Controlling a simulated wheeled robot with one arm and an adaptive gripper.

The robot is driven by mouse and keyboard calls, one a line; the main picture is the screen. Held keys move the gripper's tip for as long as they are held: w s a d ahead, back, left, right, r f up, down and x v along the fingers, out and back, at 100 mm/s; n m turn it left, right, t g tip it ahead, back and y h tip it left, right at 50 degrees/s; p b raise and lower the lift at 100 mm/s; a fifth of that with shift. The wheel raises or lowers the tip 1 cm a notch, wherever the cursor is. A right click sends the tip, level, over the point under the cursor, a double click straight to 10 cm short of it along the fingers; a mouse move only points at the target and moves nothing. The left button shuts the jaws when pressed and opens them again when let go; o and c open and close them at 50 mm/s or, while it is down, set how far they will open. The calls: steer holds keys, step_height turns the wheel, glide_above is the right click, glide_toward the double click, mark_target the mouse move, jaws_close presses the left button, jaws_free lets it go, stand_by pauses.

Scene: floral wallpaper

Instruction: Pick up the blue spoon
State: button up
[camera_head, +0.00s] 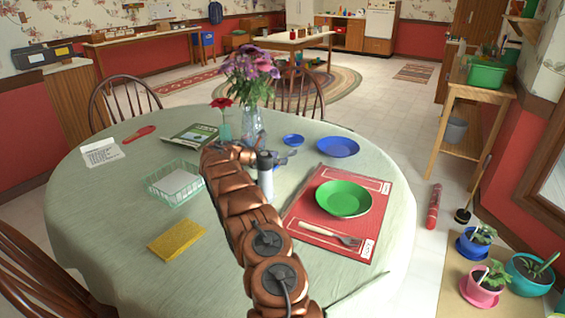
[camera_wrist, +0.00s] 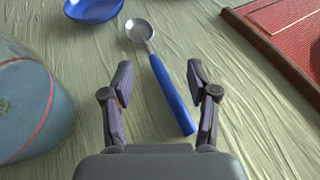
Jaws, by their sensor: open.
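The blue spoon (camera_wrist: 172,95) lies on the green tablecloth in the wrist view. Its metal bowl end points away from me and its blue handle runs toward the lower right. My gripper (camera_wrist: 159,72) is open, with one finger on each side of the spoon in the picture. The handle passes between the fingers, nearer the right one, and nothing is held. I cannot make out the spoon clearly there.
A flower vase (camera_head: 253,123) stands behind my gripper. A pale shaker (camera_head: 265,180) is beside my arm. A red placemat (camera_head: 309,230) bears a green plate (camera_head: 343,198) at the right. A blue plate (camera_head: 338,147) lies behind it. A wire basket (camera_head: 174,187) is at the left.

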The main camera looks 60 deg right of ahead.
steer(key=shift+x, duration=1.5)
jaws_close()
